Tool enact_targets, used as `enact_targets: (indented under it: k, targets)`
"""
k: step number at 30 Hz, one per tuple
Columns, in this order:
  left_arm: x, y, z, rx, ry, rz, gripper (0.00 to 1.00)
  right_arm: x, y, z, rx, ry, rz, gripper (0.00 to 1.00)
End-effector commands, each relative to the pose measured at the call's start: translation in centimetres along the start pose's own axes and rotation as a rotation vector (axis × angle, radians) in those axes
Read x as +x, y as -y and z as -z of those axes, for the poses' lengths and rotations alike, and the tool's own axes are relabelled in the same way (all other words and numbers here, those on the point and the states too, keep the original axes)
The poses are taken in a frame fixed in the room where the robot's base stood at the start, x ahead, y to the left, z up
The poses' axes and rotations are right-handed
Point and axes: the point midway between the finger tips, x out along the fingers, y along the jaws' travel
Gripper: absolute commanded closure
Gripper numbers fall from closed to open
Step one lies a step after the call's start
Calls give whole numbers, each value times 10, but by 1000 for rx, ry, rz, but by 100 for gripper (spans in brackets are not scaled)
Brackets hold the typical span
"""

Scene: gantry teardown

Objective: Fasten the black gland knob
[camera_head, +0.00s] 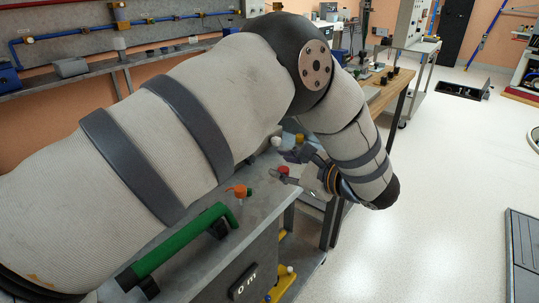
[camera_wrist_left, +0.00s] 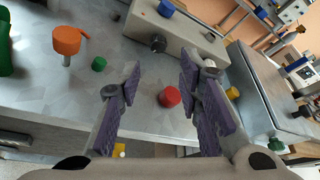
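The black gland knob (camera_wrist_left: 158,43) sticks out from the near side of a grey box (camera_wrist_left: 180,32) in the left wrist view. My left gripper (camera_wrist_left: 160,68) has its two purple-padded fingers spread wide. The knob lies beyond the fingertips, roughly in line with the gap, and the fingers look apart from it. Nothing is held between the fingers. In the head view my left gripper (camera_head: 287,163) hangs over the far end of the grey bench, and my arm hides much of the bench. I cannot make out the black knob there. My right gripper is not in view.
A red knob (camera_wrist_left: 169,97) sits on the bench below the finger gap. An orange knob (camera_wrist_left: 66,41) and a small green knob (camera_wrist_left: 99,64) stand left. A blue knob (camera_wrist_left: 166,8) tops the box. A green handle (camera_head: 180,245) lies along the bench. The floor at right is largely clear.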

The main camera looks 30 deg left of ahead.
Motion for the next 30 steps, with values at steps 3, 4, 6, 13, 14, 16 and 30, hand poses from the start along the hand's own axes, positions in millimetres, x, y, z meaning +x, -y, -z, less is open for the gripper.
enact_targets:
  k: [3, 4, 6, 13, 14, 16, 30]
  targets:
    - [13, -3, 4, -35, -3, 2, 68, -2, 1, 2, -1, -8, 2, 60]
    - [19, -4, 5, -32, -3, 0, 68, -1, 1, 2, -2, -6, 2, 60]
    - [37, -6, 6, -29, -2, -3, 68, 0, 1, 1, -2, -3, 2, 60]
    - [94, -6, 7, -27, -2, -3, 68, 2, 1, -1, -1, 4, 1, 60]
    - [100, -6, 7, -26, -2, -2, 68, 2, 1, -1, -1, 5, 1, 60]
    - [111, -6, 8, -26, -3, -1, 68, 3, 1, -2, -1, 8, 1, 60]
    - [122, -4, 6, -25, -3, 4, 86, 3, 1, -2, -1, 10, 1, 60]
